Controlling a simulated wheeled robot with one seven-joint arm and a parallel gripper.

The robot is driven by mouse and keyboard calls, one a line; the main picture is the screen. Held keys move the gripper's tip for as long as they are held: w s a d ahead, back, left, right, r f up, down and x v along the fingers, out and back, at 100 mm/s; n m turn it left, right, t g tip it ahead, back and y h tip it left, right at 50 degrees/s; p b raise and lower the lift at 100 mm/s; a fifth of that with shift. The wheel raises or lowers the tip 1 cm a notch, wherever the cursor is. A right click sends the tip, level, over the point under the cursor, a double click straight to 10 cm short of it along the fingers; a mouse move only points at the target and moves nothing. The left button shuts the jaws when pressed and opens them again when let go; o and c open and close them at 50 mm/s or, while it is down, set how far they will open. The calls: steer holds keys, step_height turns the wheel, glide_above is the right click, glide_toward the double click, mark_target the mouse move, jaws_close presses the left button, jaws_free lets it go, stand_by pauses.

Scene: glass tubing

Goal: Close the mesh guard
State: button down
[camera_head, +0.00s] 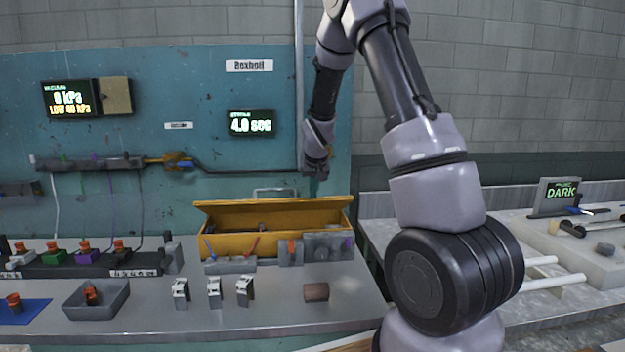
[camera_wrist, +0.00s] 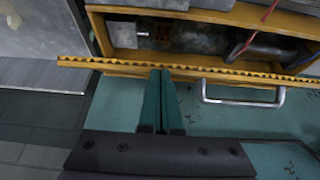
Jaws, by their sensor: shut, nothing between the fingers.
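The mesh guard (camera_head: 225,206) is a yellow panel standing raised at the back of a yellow box on the bench. In the wrist view its toothed edge (camera_wrist: 100,64) runs across the picture, seen nearly edge-on, with a grey metal handle (camera_wrist: 262,103) on its outer side. The handle also shows above the guard in the head view (camera_head: 273,190). My gripper (camera_head: 318,172) is behind the guard's right part. In the wrist view its green fingers (camera_wrist: 161,74) are together and empty, with the tips at the guard's edge, left of the handle. I cannot tell whether they touch it.
The open box (camera_wrist: 190,14) holds dark tubular parts. Small clamps (camera_head: 214,292), a brown block (camera_head: 316,292) and a grey tray (camera_head: 97,300) are on the bench in front. A teal panel (camera_head: 240,80) stands behind. A vertical pole (camera_head: 299,80) rises near my gripper.

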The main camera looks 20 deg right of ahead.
steer(key=shift+t, duration=0.7)
steer(key=s+f, duration=0.1)
steer(key=f, duration=0.1)
steer(key=s+f, duration=0.1)
steer(key=f, duration=0.2)
steer(key=s+f, duration=0.1)
steer(key=f, duration=0.1)
steer(key=shift+s+a+f, duration=0.25)
steer(key=shift+s+a, duration=0.05)
steer(key=shift+a, duration=0.05)
steer(key=shift+s+a+f, duration=0.1)
steer(key=shift+s+f, duration=0.1)
steer(key=shift+f, duration=0.95)
